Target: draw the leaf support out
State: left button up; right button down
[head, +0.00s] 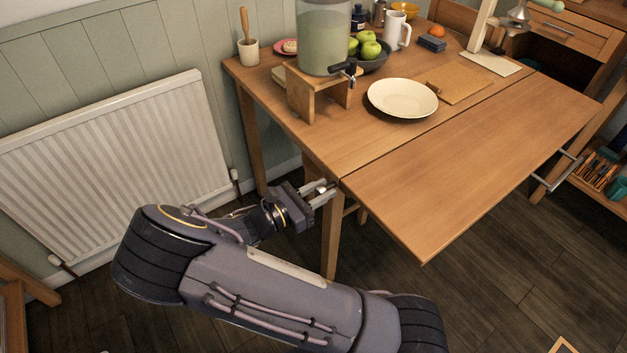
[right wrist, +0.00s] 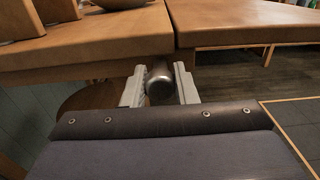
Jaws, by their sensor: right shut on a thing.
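The wooden table (head: 300,128) has a hinged leaf (head: 465,165) along its front right side, spread out roughly level with the top. In the right wrist view the table edge (right wrist: 90,48) and the leaf (right wrist: 250,25) meet at a narrow seam. A round metal knob (right wrist: 159,84), apparently the leaf support's pull, sits just below the table edge near that seam. My right gripper (head: 324,190) is at the table's near corner, shut on the knob, with one finger on each side in the right wrist view (right wrist: 160,88). The rest of the support is hidden. My left gripper is out of view.
A drinks dispenser (head: 325,40) on a wooden stand, a cream plate (head: 402,98) and a bowl of green apples (head: 372,60) stand on the table. A table leg (head: 332,235) is close beside my right gripper. A white radiator (head: 115,150) is on the left wall.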

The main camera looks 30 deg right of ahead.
jog(key=s+d+p, duration=0.1)
jog(key=s+p, duration=0.1)
jog(key=s, duration=1.4)
jog(key=shift+s+d+f, duration=0.1)
jog(key=shift+d, duration=0.05)
jog(key=c, duration=1.1)
grip_release()
jog(key=shift+s, duration=0.1)
jog(key=shift+c, duration=0.2)
jog(key=a, duration=0.8)
jog(key=shift+s+p, duration=0.25)
jog(key=shift+p, duration=0.15)
